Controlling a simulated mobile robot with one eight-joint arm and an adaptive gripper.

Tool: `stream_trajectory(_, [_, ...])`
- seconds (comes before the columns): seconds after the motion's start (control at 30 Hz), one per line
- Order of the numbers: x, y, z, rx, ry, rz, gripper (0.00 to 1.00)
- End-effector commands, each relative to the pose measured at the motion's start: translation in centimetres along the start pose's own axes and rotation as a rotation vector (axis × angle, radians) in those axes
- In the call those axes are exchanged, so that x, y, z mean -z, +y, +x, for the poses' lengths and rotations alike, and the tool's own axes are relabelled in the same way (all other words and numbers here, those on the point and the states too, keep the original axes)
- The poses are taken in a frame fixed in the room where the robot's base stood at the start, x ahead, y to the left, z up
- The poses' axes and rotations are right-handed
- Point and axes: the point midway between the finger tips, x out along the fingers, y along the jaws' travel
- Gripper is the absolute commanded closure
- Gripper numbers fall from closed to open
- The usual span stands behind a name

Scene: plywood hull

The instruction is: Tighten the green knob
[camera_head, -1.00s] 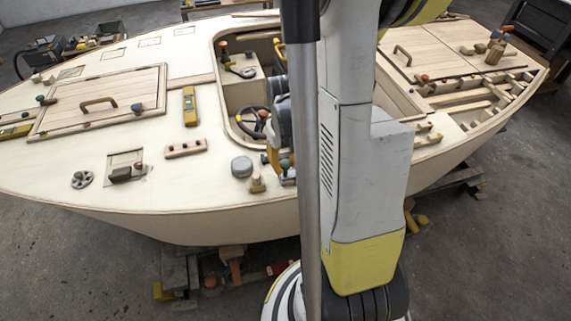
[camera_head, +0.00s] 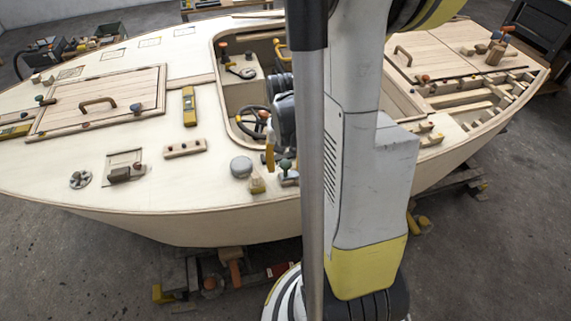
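A small dark green knob (camera_head: 285,164) stands on a fitting near the front edge of the deck, just left of my upright arm column. My gripper (camera_head: 275,155) shows only in part, as dark and yellow parts left of the column, close above and beside the green knob. My arm hides the rest of it. I cannot tell whether it touches the knob or whether its fingers are open or shut.
A round grey cap (camera_head: 241,167) and a wooden block (camera_head: 257,185) stand just left of the knob. A steering wheel (camera_head: 253,121) is in the cockpit behind.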

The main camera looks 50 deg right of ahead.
Motion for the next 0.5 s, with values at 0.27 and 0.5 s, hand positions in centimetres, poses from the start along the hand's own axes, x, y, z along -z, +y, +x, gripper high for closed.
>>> stream_trajectory(0.27, [0.0,0.0,-1.2,0.0,0.001,-0.001,0.48])
stream_trajectory(0.5, [-0.1,0.0,-6.0,0.0,0.0,0.0,0.48])
